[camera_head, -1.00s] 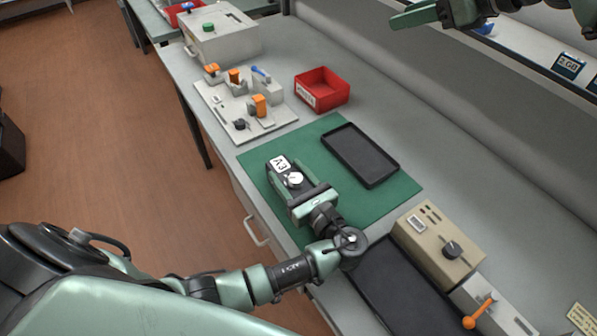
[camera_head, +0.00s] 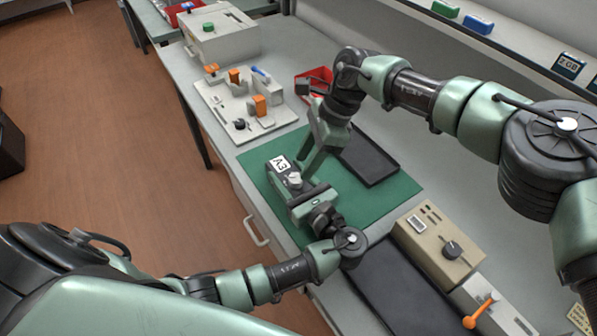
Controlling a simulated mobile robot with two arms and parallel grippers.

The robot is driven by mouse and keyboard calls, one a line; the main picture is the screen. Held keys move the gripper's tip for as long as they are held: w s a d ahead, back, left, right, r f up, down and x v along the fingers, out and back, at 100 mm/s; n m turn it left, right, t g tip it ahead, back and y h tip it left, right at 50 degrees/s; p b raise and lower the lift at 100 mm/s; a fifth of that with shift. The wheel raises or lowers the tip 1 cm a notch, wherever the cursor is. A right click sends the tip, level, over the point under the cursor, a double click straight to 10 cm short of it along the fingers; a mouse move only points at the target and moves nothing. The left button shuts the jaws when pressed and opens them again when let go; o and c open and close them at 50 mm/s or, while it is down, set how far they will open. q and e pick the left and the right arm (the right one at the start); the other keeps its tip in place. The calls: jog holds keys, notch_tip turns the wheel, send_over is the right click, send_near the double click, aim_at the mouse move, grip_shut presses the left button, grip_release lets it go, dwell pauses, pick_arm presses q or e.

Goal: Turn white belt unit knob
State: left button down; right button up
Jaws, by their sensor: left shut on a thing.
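The belt unit, a small dark block with a white label (camera_head: 280,163), lies on the green mat (camera_head: 385,205). Its white knob (camera_head: 294,179) shows on top. My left gripper (camera_head: 287,177) comes from the front and is shut on the unit, with its green fingers along the sides. My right gripper (camera_head: 307,172) reaches down from the upper right, its fingertips close beside the knob. I cannot tell whether they touch the knob or how far apart they are. The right gripper hides part of the mat.
A black tray (camera_head: 374,167) lies on the mat, partly behind my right gripper. A red bin (camera_head: 314,75) is partly hidden by my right arm. A white fixture board (camera_head: 222,117) stands at the back left. A beige device with a dark knob (camera_head: 433,247) stands at the front right.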

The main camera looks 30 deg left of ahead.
aim_at(296, 177)
jog(key=shift+x, duration=2.35)
grip_shut()
jog(key=shift+m+t+y, duration=0.3)
jog(key=shift+m+t, duration=0.2)
jog(key=shift+m, duration=1)
grip_release()
jog(key=shift+s, duration=0.1)
jog(key=shift+r, duration=0.1)
jog(key=v, duration=1.2)
